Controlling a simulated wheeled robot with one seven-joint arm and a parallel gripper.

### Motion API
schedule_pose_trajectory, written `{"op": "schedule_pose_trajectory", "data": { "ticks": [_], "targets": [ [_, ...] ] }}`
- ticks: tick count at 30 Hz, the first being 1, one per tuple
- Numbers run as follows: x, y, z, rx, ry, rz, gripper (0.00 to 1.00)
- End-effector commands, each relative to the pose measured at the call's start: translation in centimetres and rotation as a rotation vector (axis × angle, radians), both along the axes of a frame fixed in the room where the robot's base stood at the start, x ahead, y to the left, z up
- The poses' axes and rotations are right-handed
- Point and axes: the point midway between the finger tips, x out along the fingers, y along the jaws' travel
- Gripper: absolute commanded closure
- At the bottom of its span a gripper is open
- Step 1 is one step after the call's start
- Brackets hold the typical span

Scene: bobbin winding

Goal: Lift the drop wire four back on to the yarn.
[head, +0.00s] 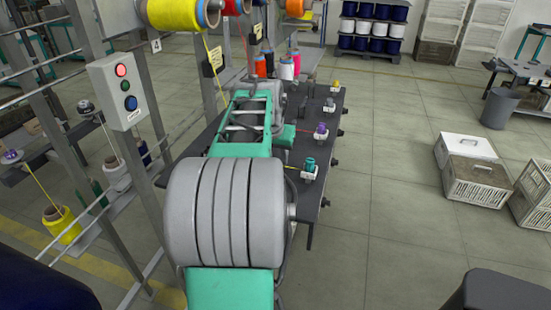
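A dark winding table (312,215) shows partly behind my grey and green arm. Small bobbins stand in a row along its right side: a teal one (310,164) nearest, a purple one (321,129) behind it and a yellow one (336,85) farther back. A short yellow yarn (291,167) shows left of the teal bobbin. A red yarn (302,131) shows by the purple one. I cannot make out any drop wire; they are too small or hidden behind my arm. My arm reaches forward over the table. I cannot make out my gripper's fingers.
A button box (119,90) on a post and a rack with yarn cones, one yellow (178,14), stand at the left. A plate marked 4 (155,45) is beside it. Crates (476,179) and a grey bin (499,108) are at the right. The floor between is clear.

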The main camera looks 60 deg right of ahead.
Motion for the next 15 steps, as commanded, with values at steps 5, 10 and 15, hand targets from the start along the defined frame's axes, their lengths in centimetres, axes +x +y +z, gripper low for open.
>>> {"op": "schedule_pose_trajectory", "data": {
  "ticks": [5, 10, 15],
  "targets": [
    [0.14, -0.27, -0.69, -0.001, -0.001, 0.001, 0.67],
    [0.16, -0.24, -0.67, -0.001, 0.000, 0.002, 0.69],
    [0.16, -0.24, -0.66, -0.001, 0.000, 0.002, 0.83]
  ]
}}
